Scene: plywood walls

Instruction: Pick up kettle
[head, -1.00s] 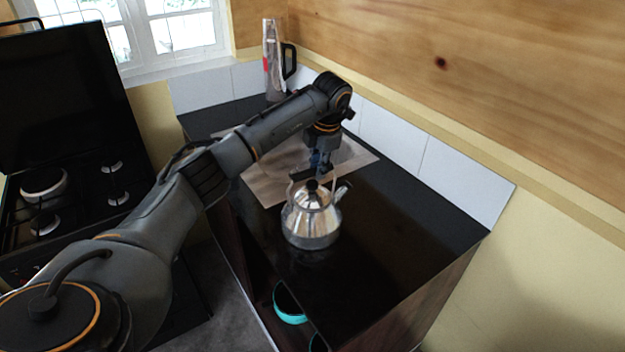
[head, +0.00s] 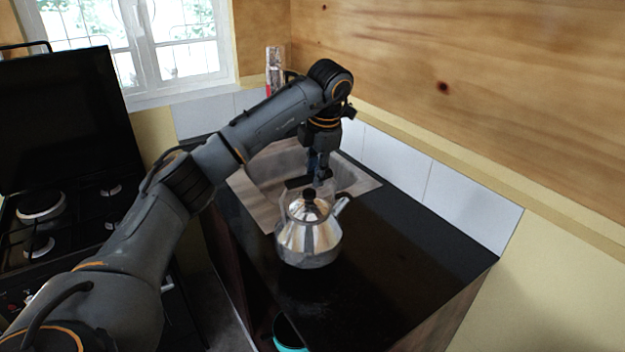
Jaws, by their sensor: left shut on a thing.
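The kettle (head: 308,242) is shiny silver metal with a black lid knob and a spout pointing up to the right. It is upright over the black counter (head: 400,255), in front of the sink. My left gripper (head: 318,182) comes down from above, just behind the lid knob, and is shut on the kettle at its handle. The fingertips and the handle are small and partly hidden, so the exact grip is unclear. I cannot tell whether the kettle's base touches the counter. My right gripper is out of view.
A metal sink (head: 262,195) is set in the counter behind the kettle. A tiled, wooden wall borders the right side. A tall silver and red container (head: 274,68) stands at the back, partly behind my arm. A stove (head: 50,215) stands left. The counter's front right is clear.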

